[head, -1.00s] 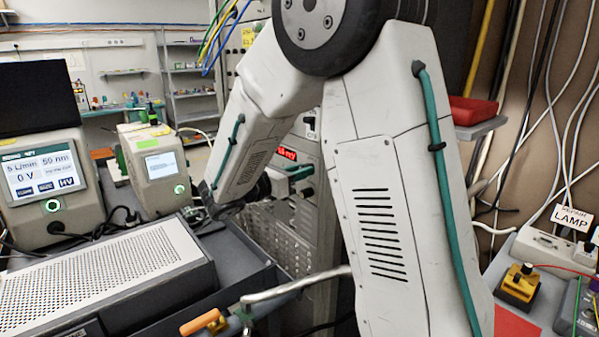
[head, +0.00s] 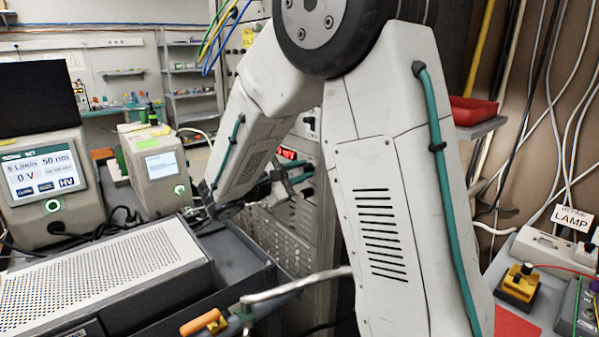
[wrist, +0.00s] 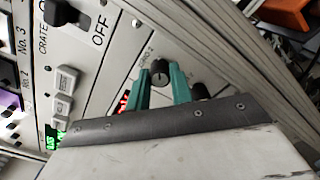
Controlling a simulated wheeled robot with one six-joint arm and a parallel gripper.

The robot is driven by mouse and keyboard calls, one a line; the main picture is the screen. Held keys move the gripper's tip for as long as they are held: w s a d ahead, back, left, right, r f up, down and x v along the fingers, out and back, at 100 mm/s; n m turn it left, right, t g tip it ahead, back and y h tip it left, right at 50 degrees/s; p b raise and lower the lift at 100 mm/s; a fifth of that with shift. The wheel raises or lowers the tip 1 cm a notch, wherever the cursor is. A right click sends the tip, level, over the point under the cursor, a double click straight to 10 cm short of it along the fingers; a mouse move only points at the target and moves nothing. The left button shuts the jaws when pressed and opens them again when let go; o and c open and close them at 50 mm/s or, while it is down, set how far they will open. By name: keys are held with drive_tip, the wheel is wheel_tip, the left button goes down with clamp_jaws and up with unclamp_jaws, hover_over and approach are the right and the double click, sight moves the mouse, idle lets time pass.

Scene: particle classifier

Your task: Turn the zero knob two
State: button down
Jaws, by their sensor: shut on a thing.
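The black zero knob two (wrist: 160,70) is on a pale panel in the wrist view, beside a small label that seems to read "ZERO 2". My gripper (wrist: 160,82) has its two teal fingers on either side of the knob, shut on it. In the head view my gripper (head: 290,181) is at the rack front, under a small red display (head: 287,153). The knob is hidden there behind my gripper and arm. The display's digits are too small to read now.
Another dark knob (wrist: 201,91) sits close right of my gripper, partly hidden. A black switch (wrist: 66,14) marked OFF and grey buttons (wrist: 66,80) are to the left. In the head view, a perforated grey box (head: 110,265) and a metal rod (head: 300,284) are in front of the rack.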

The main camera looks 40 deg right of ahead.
drive_tip(key=shift+m, duration=0.6)
drive_tip(key=c, duration=1.5)
unclamp_jaws()
drive_tip(key=a, duration=0.7)
drive_tip(key=shift+a, duration=0.4)
drive_tip(key=shift+s, duration=0.1)
